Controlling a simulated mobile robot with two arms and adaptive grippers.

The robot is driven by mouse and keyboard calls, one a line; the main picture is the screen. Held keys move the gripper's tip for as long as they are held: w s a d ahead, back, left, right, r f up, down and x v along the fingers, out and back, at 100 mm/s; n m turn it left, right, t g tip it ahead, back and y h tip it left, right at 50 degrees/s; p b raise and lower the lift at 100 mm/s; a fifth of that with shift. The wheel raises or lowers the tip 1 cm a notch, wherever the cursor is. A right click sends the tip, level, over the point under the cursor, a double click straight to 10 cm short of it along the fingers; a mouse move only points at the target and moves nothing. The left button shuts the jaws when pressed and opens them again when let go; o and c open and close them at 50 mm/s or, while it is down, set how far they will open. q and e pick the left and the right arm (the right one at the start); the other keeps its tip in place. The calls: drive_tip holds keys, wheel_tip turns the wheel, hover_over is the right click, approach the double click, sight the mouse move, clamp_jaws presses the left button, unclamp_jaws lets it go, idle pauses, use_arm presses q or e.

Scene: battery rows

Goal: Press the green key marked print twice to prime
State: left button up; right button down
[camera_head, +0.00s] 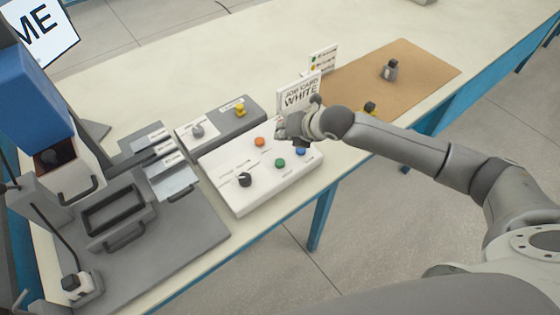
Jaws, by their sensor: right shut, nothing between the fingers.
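The white control box (234,202) stands on the bench near its front edge. On its top are a green key (280,163), an orange key (260,141), a blue key (301,152) and a black knob (244,180). The lettering beside the keys is too small to read surely. My right gripper (281,134) is shut and empty. It shows over the back right part of the box, behind the green key and right of the orange key. I cannot tell its height above the box. My left gripper is not in view.
A white card reading "JOB CARD WHITE" (299,92) stands behind my right gripper. Grey boxes with a yellow knob (240,111) lie behind the control box. A blue and grey machine (30,100) fills the left. A brown mat (425,68) lies at right.

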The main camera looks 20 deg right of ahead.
drive_tip(key=shift+f, duration=0.1)
drive_tip(key=b, duration=0.7)
hover_over(283, 160)
wheel_tip(283, 160, down, 6)
drive_tip(key=shift+a+f, duration=0.1)
drive_tip(key=shift+a, duration=0.05)
drive_tip(key=shift+f+b, duration=0.55)
drive_tip(key=shift+f, duration=0.65)
drive_tip(key=shift+f, duration=0.2)
drive_tip(key=shift+f, duration=0.25)
drive_tip(key=shift+f, duration=0.55)
idle(0.8)
